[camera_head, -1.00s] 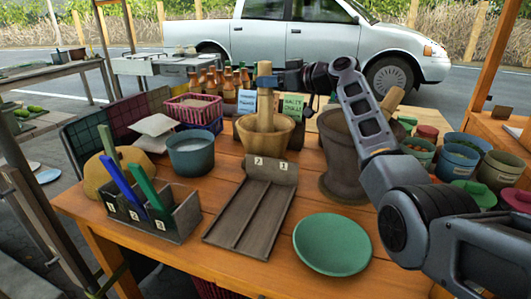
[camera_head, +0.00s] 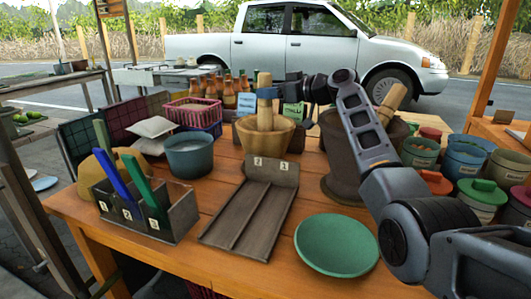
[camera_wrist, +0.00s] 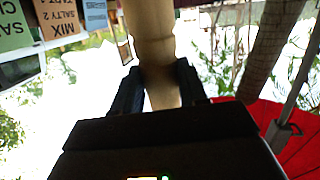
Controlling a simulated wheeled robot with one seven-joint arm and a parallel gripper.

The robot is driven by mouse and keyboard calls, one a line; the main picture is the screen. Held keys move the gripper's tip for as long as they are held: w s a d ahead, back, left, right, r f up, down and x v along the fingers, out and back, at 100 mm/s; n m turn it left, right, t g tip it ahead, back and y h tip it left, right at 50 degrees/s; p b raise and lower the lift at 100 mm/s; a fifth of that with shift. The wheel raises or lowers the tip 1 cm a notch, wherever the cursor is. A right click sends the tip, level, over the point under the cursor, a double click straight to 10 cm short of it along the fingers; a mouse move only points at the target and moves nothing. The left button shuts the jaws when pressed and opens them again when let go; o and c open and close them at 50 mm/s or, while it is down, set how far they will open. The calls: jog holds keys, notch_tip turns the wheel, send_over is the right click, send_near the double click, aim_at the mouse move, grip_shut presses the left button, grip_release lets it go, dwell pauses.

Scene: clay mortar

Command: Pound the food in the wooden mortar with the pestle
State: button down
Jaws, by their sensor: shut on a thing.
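The wooden mortar (camera_head: 262,143) stands upright towards the back middle of the table. My gripper (camera_head: 266,93) is shut on the wooden pestle (camera_head: 264,114) near its upper end. The pestle stands nearly upright, with its lower end inside the mortar. In the wrist view, my fingers (camera_wrist: 157,82) clasp the pale pestle (camera_wrist: 150,38) from both sides. The food and the pestle's lower tip are hidden by the mortar wall.
A large dark mortar (camera_head: 340,188) with its own pestle (camera_head: 392,103) stands right of the wooden one, partly behind my arm. A divided wooden tray (camera_head: 240,222), a green plate (camera_head: 335,245), a utensil box (camera_head: 180,218) and a blue-grey pot (camera_head: 190,155) lie in front and left. Bottles stand behind.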

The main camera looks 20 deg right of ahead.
jog(key=shift+f, duration=0.85)
jog(key=shift+r+p, duration=1.15)
jog(key=shift+r, duration=1.5)
jog(key=shift+f+b, duration=1.45)
jog(key=shift+f, duration=0.45)
